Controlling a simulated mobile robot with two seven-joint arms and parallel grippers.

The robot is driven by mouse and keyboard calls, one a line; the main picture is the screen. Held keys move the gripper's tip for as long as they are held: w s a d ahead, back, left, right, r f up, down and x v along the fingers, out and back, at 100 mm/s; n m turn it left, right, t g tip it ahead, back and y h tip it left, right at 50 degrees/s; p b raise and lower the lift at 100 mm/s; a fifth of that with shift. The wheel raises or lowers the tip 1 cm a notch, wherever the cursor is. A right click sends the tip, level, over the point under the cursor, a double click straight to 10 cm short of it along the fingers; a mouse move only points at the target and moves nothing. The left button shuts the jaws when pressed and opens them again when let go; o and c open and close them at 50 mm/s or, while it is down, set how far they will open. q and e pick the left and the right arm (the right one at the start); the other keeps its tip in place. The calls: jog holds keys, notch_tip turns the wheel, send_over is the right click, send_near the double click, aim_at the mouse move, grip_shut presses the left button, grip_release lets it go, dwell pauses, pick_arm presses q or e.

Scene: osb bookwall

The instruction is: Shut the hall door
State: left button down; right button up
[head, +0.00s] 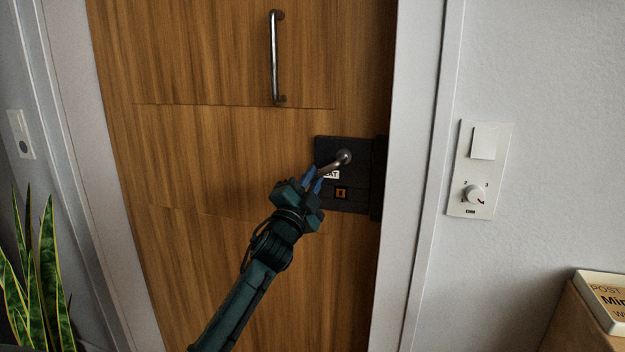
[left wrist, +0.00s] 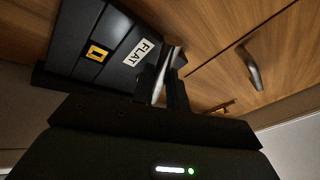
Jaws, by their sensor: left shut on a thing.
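The hall door (head: 220,150) is wood-grained and fills the middle of the head view, its right edge beside the white frame (head: 409,150). I cannot tell whether it is fully closed. A metal lever handle (head: 335,160) sticks out from a black lock plate (head: 357,195) near that edge. My left gripper (head: 313,178) is shut on the lever handle. My right gripper is not in view.
A vertical metal pull bar (head: 275,58) is on the door above the lever. A white switch panel (head: 480,170) is on the wall at right, above a wooden cabinet (head: 575,328) with a book (head: 604,298). A spiky plant (head: 38,280) stands at lower left.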

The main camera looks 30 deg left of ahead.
pick_arm(q)
jog(key=shift+s+d, duration=0.1)
jog(key=shift+s, duration=0.3)
jog(key=c, duration=1.6)
grip_release()
jog(key=shift+s+r, duration=0.2)
jog(key=shift+s, duration=0.05)
jog(key=shift+o, duration=1.1)
jog(key=shift+w+f, duration=0.1)
jog(key=v, duration=1.3)
jog(key=shift+f, duration=0.1)
